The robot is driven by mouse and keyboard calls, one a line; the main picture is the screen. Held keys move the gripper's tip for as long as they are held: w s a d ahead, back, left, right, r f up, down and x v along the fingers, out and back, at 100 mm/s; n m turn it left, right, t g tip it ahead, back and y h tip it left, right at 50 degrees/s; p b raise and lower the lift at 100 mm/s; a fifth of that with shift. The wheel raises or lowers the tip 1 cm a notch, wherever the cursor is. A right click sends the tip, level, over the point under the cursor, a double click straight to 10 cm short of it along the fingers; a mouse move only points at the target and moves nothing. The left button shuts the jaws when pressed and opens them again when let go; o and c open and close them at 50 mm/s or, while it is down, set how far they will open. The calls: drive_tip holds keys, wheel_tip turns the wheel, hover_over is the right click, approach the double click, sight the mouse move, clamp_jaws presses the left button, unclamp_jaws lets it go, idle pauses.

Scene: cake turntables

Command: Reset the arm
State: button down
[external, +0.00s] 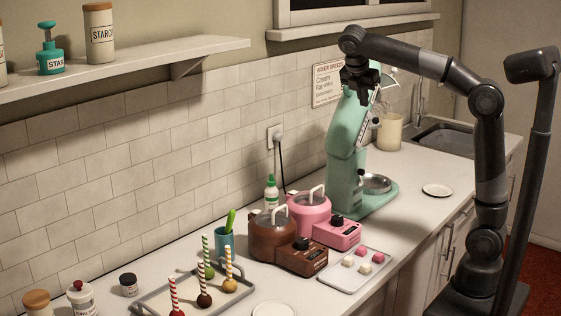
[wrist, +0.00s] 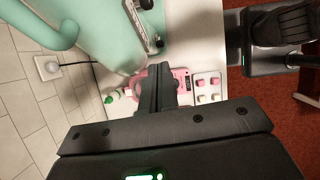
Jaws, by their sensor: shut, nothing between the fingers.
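My gripper (external: 366,92) is raised high over the counter, in front of the upper part of the mint-green stand mixer (external: 346,130). In the wrist view my gripper (wrist: 157,72) points down, its fingers together with nothing between them. The mixer (wrist: 95,40) fills the upper left of that view. The arm rises from the right side of the external view and bends over toward the wall.
A brown melter (external: 275,240), a pink melter (external: 312,212) and a tray of small cubes (external: 345,276) stand on the counter. Cake pops (external: 205,285) stand on a tray at the front left. A shelf (external: 120,68) holds jars. A small plate (external: 437,190) lies right of the mixer.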

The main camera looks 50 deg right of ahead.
drive_tip(key=s+d+f+m+t+y, duration=0.2)
drive_tip(key=s+d+f+m, duration=0.1)
drive_tip(key=s+f+m, duration=0.6)
drive_tip(key=s+d+f+m+t+y, duration=0.3)
drive_tip(key=s+f+m, duration=0.6)
drive_tip(key=f, duration=0.5)
drive_tip(key=shift+s+f+m, duration=0.2)
drive_tip(key=shift+s+m, duration=0.1)
drive_tip(key=shift+s, duration=0.55)
idle(0.7)
